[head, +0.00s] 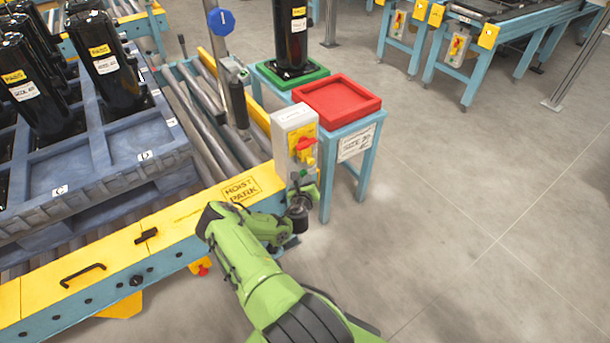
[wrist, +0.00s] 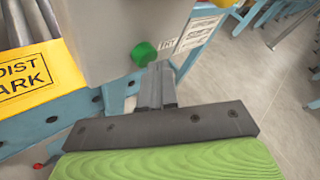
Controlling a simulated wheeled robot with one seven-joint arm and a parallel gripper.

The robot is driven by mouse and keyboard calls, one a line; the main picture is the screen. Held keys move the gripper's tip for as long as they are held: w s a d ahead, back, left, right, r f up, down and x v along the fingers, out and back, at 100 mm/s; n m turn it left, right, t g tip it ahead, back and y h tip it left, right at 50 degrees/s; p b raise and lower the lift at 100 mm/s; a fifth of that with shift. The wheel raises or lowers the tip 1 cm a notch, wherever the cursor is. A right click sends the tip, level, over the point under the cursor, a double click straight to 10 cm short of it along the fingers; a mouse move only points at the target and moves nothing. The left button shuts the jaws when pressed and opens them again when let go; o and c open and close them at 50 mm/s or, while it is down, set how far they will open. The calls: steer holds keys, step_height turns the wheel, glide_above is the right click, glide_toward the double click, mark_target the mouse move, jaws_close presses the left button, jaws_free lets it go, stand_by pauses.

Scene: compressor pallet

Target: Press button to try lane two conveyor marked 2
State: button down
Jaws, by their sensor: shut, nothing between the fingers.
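A grey control box (head: 294,135) stands at the conveyor's end, with a red rotary switch (head: 305,144) on a yellow plate. Below it is a green button (head: 304,173), which shows large in the wrist view (wrist: 144,53) on the grey box face. My gripper (wrist: 157,68) is shut and empty. Its fingertips are close to the button, just below and right of it in the wrist view. I cannot tell whether they touch it. In the head view my gripper (head: 302,188) is small and partly hidden by my wrist. No number 2 is readable on the box.
A yellow rail marked HOIST PARK (head: 241,189) runs beside the box. A blue stand holds a red tray (head: 337,99) and a green tray (head: 262,73) with a black cylinder. A blue pallet (head: 110,150) with black cylinders is left. Similar switch boxes (head: 457,47) stand behind. Right floor is clear.

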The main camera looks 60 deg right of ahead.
steer(key=shift+s+a, duration=0.3)
steer(key=shift+s, duration=0.25)
steer(key=shift+s+a, duration=0.4)
steer(key=shift+s, duration=0.35)
steer(key=shift+s+a, duration=0.35)
steer(key=shift+s, duration=0.4)
steer(key=shift+s+a, duration=0.4)
steer(key=shift+s, duration=0.35)
